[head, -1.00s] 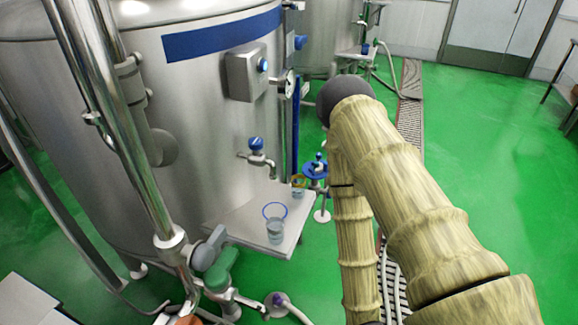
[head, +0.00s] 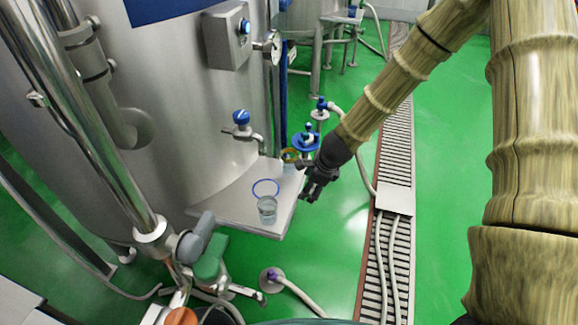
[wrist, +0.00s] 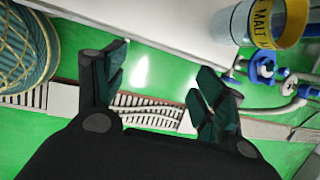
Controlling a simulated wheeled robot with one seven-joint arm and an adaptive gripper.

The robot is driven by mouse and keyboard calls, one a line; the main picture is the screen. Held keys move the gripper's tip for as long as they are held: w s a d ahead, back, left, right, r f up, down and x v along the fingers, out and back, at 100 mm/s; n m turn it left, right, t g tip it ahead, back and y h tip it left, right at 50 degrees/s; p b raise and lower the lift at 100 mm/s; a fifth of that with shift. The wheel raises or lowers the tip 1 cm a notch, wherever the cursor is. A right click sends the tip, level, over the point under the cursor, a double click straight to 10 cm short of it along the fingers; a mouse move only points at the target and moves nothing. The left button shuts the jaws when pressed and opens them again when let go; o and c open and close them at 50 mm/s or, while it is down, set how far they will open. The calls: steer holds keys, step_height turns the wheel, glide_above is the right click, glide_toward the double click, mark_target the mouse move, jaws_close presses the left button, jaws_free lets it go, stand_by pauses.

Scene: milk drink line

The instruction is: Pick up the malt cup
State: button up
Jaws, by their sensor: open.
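The malt cup (head: 290,157) has a yellow band and stands at the far end of the steel shelf (head: 235,213) on the tank, partly hidden by my gripper. In the wrist view the malt cup (wrist: 279,22) is at the top right, clear-bodied, its yellow band reading MALT; the picture edge cuts it off. My gripper (head: 314,190) is just off the shelf's right edge, to the right of and nearer than the cup. In the wrist view my gripper (wrist: 163,72) has its dark fingers apart with nothing between them; the cup lies outside them.
A second clear cup (head: 268,210) with a blue ring stands on the near part of the shelf. A blue-handled tap (head: 242,124) juts from the tank above the shelf. Blue valves (head: 306,141) stand behind the malt cup. Green floor is open to the right, beside a drain grate (head: 395,200).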

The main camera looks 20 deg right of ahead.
mark_target(296, 156)
steer(key=w+r+m+t+y, duration=0.1)
steer(key=w+r+m+t, duration=0.1)
steer(key=w+r+m, duration=0.45)
steer(key=shift+w+a+f+n+y, duration=0.1)
steer(key=shift+w+a+f+n, duration=0.15)
steer(key=shift+w, duration=0.3)
steer(key=shift+w+a+f+n+y, duration=0.1)
steer(key=shift+w+f, duration=0.3)
steer(key=shift+w, duration=0.1)
steer(key=shift+w+a+f+n+y, duration=0.1)
steer(key=shift+w+a+f+n, duration=0.15)
steer(key=shift+w, duration=0.3)
steer(key=shift+p+x, duration=0.5)
steer(key=shift+x, duration=2.45)
steer(key=c, duration=1.2)
steer(key=shift+o, duration=0.2)
steer(key=shift+r, duration=0.15)
